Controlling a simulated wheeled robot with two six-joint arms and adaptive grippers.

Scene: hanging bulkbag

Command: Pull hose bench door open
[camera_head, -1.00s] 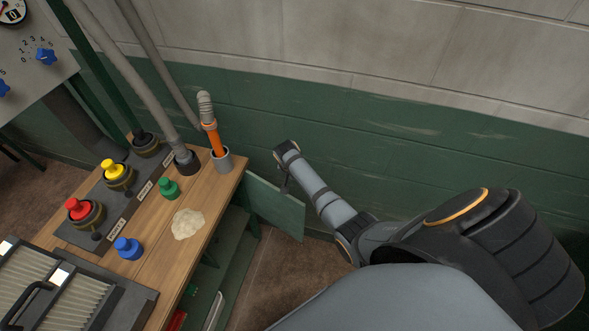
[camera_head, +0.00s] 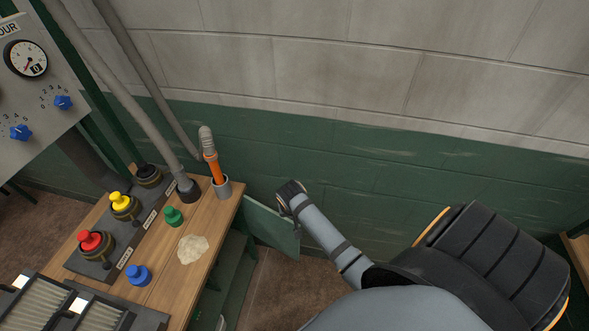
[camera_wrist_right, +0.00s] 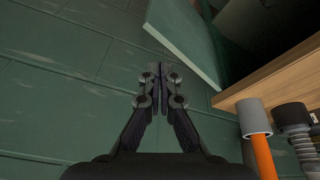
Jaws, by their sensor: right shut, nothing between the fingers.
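The hose bench door (camera_head: 271,226) is a flat green panel at the right end of the wooden bench. It stands swung out from the bench, partly open, with its outer edge towards the wall. My right arm reaches to its outer edge in the head view, where the fingers are hidden. In the right wrist view, my right gripper (camera_wrist_right: 160,76) is shut and empty. My left gripper is not in view.
The bench top (camera_head: 165,288) holds red, yellow, green and blue knobs, a pale powder patch (camera_head: 193,249) and an orange-handled tool (camera_head: 213,163) in a grey cup. The green and grey block wall (camera_head: 400,170) runs close behind my right arm. Brown floor (camera_head: 275,285) shows below the door.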

